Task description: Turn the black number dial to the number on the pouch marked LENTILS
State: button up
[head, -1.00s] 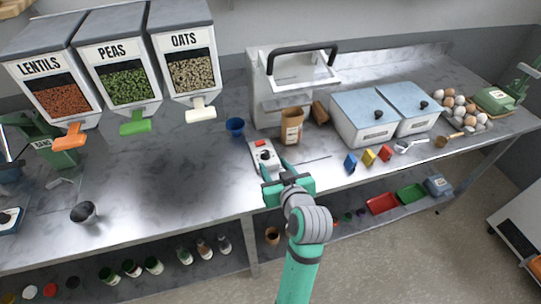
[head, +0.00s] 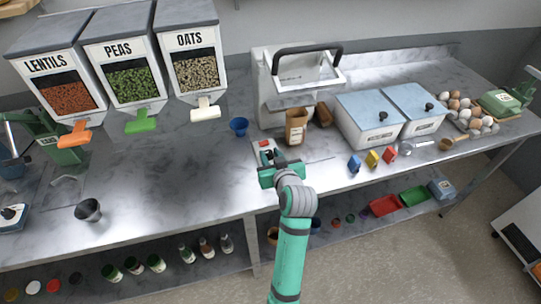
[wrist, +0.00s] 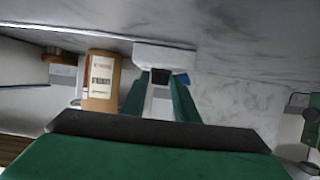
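A white control box (head: 262,145) with a red part on top lies on the steel bench; it also shows in the wrist view (wrist: 165,56). The black dial (wrist: 160,76) shows as a small dark patch between my fingertips in the wrist view. My gripper hides it in the head view. My gripper (head: 278,168) is over the near end of the box, its green fingers apart; I cannot tell if they touch the dial. A brown kraft pouch (head: 296,127) stands behind and right of the box; its label (wrist: 101,76) is too blurred to read.
A white machine with a black handle (head: 283,90) stands behind the pouch. A blue cup (head: 238,126) is left of the box. Dispensers for lentils (head: 62,97), peas and oats hang at left. Lidded bins (head: 368,118) stand at right.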

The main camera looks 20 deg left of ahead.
jog(key=c, duration=0.5)
jog(key=shift+o, duration=0.2)
jog(key=shift+a+m+h, duration=0.1)
jog(key=shift+m+h, duration=0.2)
jog(key=m+h, duration=0.1)
jog(key=m+t+h, duration=0.1)
jog(key=shift+s+a+t+h, duration=0.15)
jog(key=shift+a+t+h, duration=0.1)
jog(key=shift+t+h, duration=0.05)
jog(key=m+h, duration=0.1)
jog(key=h, duration=0.1)
jog(key=m+h, duration=0.1)
jog(key=m, duration=0.1)
jog(key=a+m+h, duration=0.1)
jog(key=m+h, duration=0.1)
jog(key=shift+t+h, duration=0.3)
jog(key=m+h, duration=0.1)
jog(key=h, duration=0.1)
jog(key=m+g+h, duration=0.1)
jog(key=m+h, duration=0.2)
jog(key=m, duration=0.1)
jog(key=shift+a+g+h, duration=0.25)
jog(key=shift+g+h, duration=0.15)
jog(key=shift+w+m+g+h, duration=0.25)
jog(key=shift+m+g+h, duration=0.85)
jog(key=shift+m, duration=0.4)
jog(key=shift+f, duration=0.15)
